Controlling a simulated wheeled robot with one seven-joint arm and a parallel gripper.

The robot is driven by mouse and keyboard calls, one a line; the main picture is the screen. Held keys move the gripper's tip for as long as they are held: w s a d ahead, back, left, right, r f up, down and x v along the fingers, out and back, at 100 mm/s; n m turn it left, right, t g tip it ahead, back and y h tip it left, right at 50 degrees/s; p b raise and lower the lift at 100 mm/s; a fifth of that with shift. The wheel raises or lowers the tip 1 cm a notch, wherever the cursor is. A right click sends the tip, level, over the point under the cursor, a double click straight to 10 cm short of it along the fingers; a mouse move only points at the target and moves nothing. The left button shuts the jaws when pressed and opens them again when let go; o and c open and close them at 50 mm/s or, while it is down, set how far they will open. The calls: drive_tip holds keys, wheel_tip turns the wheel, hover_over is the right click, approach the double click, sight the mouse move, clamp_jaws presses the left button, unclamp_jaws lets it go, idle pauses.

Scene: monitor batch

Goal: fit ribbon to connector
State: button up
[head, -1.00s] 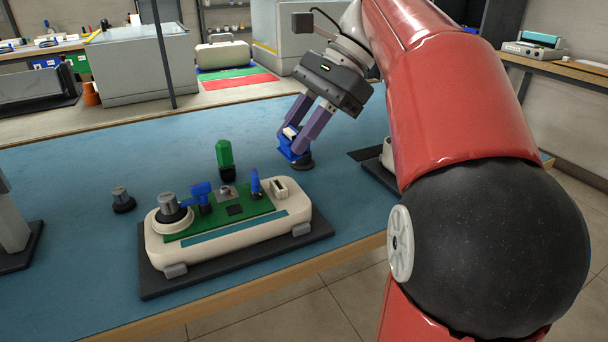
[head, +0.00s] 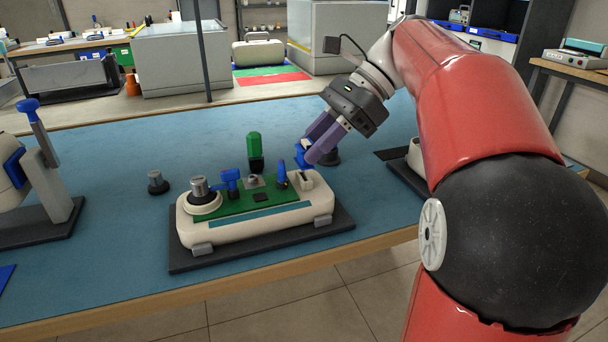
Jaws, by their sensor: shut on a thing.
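My gripper (head: 311,152) has its purple fingers shut on a small blue piece (head: 300,156), which I take to be the ribbon part. The fingers hide much of it. It is held just above and behind the right end of the cream monitor unit (head: 325,205). A pale slotted block (head: 304,180), likely the connector, sits at the right end of the green board (head: 240,207). The blue piece appears apart from the block, though the exact gap cannot be told. A small blue upright lever (head: 282,171) stands just left of the block.
A dark round stand (head: 331,158) is right behind my fingers. A green-handled tool (head: 255,145) stands behind the unit, and a metal knob (head: 156,182) stands to its left. A grey fixture (head: 55,195) is at far left.

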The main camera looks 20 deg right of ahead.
drive_tip(key=shift+f+b, duration=0.35)
drive_tip(key=shift+f, duration=0.8)
idle(0.8)
drive_tip(key=o, duration=1)
drive_tip(key=shift+o, duration=0.2)
